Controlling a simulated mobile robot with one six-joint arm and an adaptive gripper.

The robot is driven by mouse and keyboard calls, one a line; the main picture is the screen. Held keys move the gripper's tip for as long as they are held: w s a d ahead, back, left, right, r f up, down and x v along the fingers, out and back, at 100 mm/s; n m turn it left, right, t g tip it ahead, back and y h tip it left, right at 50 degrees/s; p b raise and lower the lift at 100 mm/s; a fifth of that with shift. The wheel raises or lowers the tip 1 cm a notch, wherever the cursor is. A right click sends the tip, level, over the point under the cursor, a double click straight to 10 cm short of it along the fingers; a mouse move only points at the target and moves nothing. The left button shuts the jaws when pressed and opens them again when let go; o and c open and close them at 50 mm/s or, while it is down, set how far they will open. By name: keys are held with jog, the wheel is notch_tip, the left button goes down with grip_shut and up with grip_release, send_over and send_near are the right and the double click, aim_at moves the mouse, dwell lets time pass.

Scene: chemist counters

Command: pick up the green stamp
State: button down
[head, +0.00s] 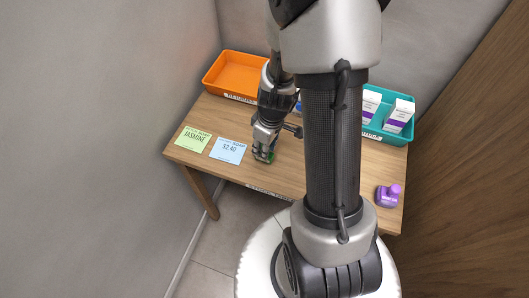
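The green stamp (271,157) is on the wooden table near its front edge, and only a small green part of it shows. My gripper (264,154) points down right at the stamp, with its fingers over and beside it. The gripper hides most of the stamp, and the gap between the fingers is too small to make out. I cannot tell whether the fingers touch the stamp.
A green card (193,138) and a blue card (228,150) lie left of my gripper. An orange tray (211,77) stands at the back left. A teal tray (388,138) with white boxes (399,115) stands at right. A purple stamp (388,196) stands at front right.

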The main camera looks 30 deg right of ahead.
notch_tip(320, 180, up, 20)
jog(key=p, duration=0.7)
